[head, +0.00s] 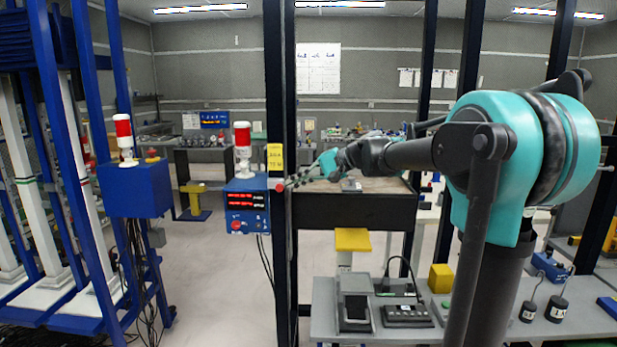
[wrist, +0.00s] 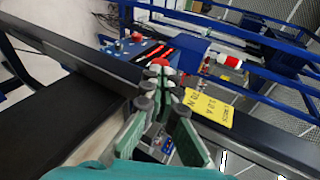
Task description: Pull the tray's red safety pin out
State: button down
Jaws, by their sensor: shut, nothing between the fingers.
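The red safety pin's round head (head: 279,187) shows against the dark upright post at the left end of the tray. In the wrist view a red knob (wrist: 160,62) shows just beyond my fingertips. My gripper (head: 292,183) is shut and empty, its tips close to the red head. In the wrist view its green fingers (wrist: 157,84) come together right in front of the knob. I cannot tell if they touch it. The tray (head: 350,211) has a brown top and a black front side. The pin's shaft is hidden.
A dark post (head: 281,90) with a yellow label (head: 274,157) stands beside the pin. A blue control box (head: 247,215) with red displays and a signal lamp is just left of it. A grey bench (head: 370,325) with devices stands below the tray. Open floor lies left.

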aim_at(278, 182)
jog(key=shift+w+a+f, duration=0.1)
jog(key=shift+a+f, duration=0.2)
jog(key=shift+a, duration=0.25)
jog(key=shift+a, duration=0.1)
jog(key=a, duration=0.4)
jog(key=shift+d+r, duration=0.1)
